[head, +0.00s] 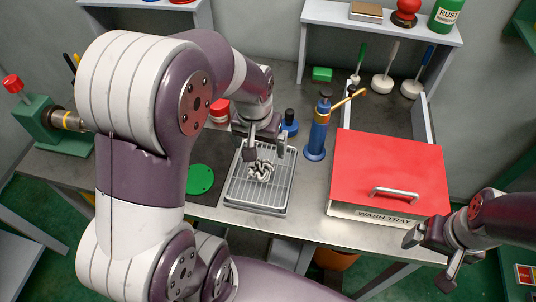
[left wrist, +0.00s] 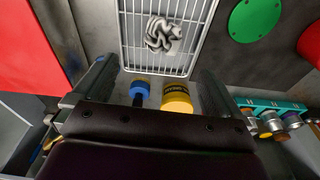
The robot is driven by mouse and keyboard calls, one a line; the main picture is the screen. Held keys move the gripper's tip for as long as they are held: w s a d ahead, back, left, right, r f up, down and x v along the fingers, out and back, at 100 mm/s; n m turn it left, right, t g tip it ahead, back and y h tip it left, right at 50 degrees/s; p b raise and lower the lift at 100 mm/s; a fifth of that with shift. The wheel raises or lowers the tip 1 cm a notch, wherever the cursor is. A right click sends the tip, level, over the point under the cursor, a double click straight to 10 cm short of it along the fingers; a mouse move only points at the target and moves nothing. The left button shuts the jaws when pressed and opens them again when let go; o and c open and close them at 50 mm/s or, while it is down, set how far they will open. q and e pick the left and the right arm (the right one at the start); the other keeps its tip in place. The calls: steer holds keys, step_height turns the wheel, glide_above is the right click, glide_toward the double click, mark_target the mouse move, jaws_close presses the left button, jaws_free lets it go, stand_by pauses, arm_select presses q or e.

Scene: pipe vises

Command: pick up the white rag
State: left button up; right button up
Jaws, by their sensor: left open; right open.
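The white rag (head: 261,170) is a crumpled wad with dark streaks. It lies on the wire rack of a grey tray (head: 236,192) on the bench. It also shows in the left wrist view (left wrist: 163,34), at the top centre. My left gripper (head: 265,151) is open and empty, above the back part of the tray. In the left wrist view its two fingers (left wrist: 155,85) stand wide apart, and the rag lies beyond their tips, apart from them. My right gripper (head: 428,262) is open and empty, in front of the bench at the right.
A red-lidded wash tray (head: 390,165) stands right of the rack. A blue bottle (head: 318,130) with a brass spout stands between. A blue-capped container (head: 289,122) is behind the rack. A green disc (head: 200,179) lies left of it. A green vise (head: 50,125) is far left.

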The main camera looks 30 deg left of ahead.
mark_target(260, 167)
arm_select(q)
steer(key=f, duration=0.7)
steer(key=w+f, duration=0.1)
steer(key=f, duration=0.3)
steer(key=shift+a+p, duration=0.3)
steer(key=shift+a, duration=0.05)
steer(key=c, duration=1.1)
